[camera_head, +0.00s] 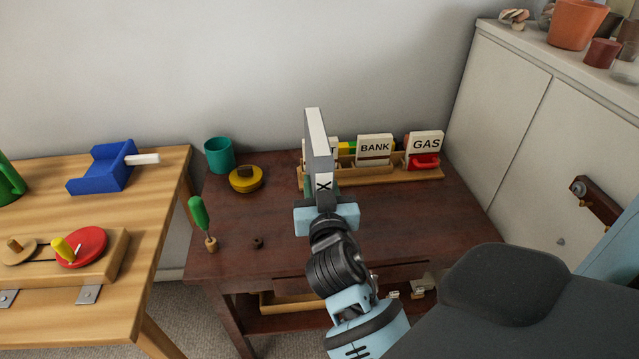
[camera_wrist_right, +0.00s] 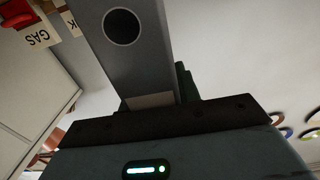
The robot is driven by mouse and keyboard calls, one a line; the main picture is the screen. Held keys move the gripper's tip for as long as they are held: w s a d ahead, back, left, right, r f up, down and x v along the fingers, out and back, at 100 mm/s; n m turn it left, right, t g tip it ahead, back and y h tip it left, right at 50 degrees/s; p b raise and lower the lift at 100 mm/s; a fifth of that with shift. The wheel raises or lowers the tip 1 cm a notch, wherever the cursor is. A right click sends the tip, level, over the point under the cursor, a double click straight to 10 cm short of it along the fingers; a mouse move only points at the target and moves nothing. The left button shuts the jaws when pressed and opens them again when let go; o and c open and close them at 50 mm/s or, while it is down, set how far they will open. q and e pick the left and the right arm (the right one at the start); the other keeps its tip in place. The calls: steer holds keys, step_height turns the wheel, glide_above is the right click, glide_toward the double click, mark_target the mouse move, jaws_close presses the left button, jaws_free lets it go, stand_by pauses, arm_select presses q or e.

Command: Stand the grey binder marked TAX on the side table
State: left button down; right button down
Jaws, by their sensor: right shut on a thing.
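The grey binder (camera_head: 318,150) is in my right gripper, in front of the wooden rack, over the dark brown wooden table (camera_head: 270,225). It looks roughly upright, and an X shows on its pale label; the rest of the label is hidden. In the right wrist view the binder (camera_wrist_right: 145,60) shows a grey face with a dark round hole. My right gripper (camera_head: 324,207) is shut on the binder's near end; the gripper also shows in the wrist view (camera_wrist_right: 165,118). I cannot tell whether the binder touches the table. My left gripper is not in view.
A teal cup (camera_head: 219,155), a yellow round object (camera_head: 246,180) and a green-handled tool (camera_head: 199,214) stand left. The table's right half is clear beside a white cabinet (camera_head: 540,130).

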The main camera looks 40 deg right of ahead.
steer(key=shift+f+b, duration=0.6)
steer(key=shift+f, duration=0.25)
steer(key=shift+f+b, duration=0.75)
steer(key=shift+f, duration=0.15)
step_height(320, 180, down, 2)
steer(key=shift+b, duration=0.9)
steer(key=shift+f, duration=0.15)
steer(key=shift+f+b, duration=0.2)
steer(key=shift+b, duration=0.1)
steer(key=shift+f+b, duration=0.45)
steer(key=shift+b, duration=0.05)
steer(key=c, duration=1.1)
jaws_free()
steer(key=shift+o, duration=0.9)
steer(key=shift+f, duration=0.1)
